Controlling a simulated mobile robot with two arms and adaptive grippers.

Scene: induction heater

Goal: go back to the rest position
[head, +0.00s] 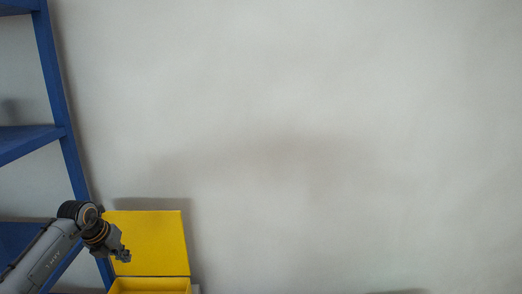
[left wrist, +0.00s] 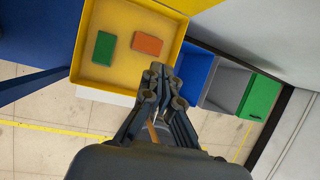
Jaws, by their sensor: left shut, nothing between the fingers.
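My left gripper (head: 124,256) is at the lower left of the head view, in front of the raised yellow lid of a yellow box (head: 150,281). In the left wrist view the left gripper (left wrist: 160,78) is shut, with nothing between its fingers. Its tips overlap the near rim of the yellow box (left wrist: 177,50) in that picture. My right gripper is in neither view.
The yellow box holds a green block (left wrist: 104,48) and an orange block (left wrist: 147,43). Blue (left wrist: 194,72), grey (left wrist: 226,85) and green (left wrist: 259,97) bins stand to its right. A blue shelf frame (head: 57,100) stands at the left. The pale wall is bare.

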